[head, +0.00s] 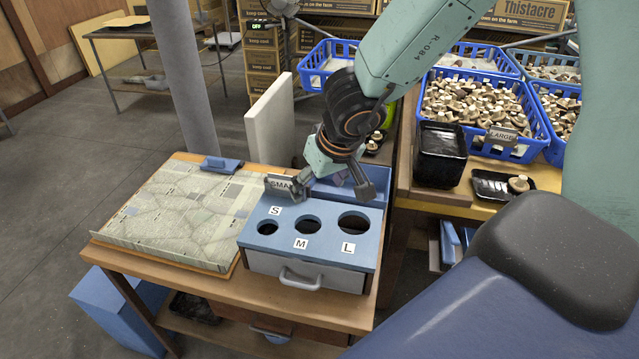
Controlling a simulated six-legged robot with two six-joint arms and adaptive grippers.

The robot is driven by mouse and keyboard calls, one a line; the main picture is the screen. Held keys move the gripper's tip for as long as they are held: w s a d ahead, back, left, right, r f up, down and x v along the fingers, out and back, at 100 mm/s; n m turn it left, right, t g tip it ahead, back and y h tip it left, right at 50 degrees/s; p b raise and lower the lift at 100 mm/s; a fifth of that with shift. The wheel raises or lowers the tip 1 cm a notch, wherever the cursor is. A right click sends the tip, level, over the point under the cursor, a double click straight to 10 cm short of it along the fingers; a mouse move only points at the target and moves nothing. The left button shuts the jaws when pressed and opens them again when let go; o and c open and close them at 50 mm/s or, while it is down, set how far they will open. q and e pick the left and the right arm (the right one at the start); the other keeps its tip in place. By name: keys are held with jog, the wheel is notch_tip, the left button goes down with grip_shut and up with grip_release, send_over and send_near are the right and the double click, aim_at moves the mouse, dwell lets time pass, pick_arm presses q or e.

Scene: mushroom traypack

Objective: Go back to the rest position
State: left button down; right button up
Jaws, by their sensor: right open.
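My right gripper (338,192) comes down from the upper right on its pale green arm. It is open, its fingers spread above the back of the blue sizing box (317,264), and I see nothing held in it. The box has three round holes marked S, M and L, and a grey drawer (305,272) with a handle in front. My left gripper is not in view.
A clipboard with a patterned sheet (180,210) lies left of the box on the wooden table (280,312). Blue crates of mushrooms (480,108), a stack of black trays (440,155) and a black tray with a mushroom (497,186) stand at right. A grey post rises behind the table.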

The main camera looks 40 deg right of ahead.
jog(key=shift+d, duration=0.1)
dwell(0.5)
jog(key=shift+x, duration=5.8)
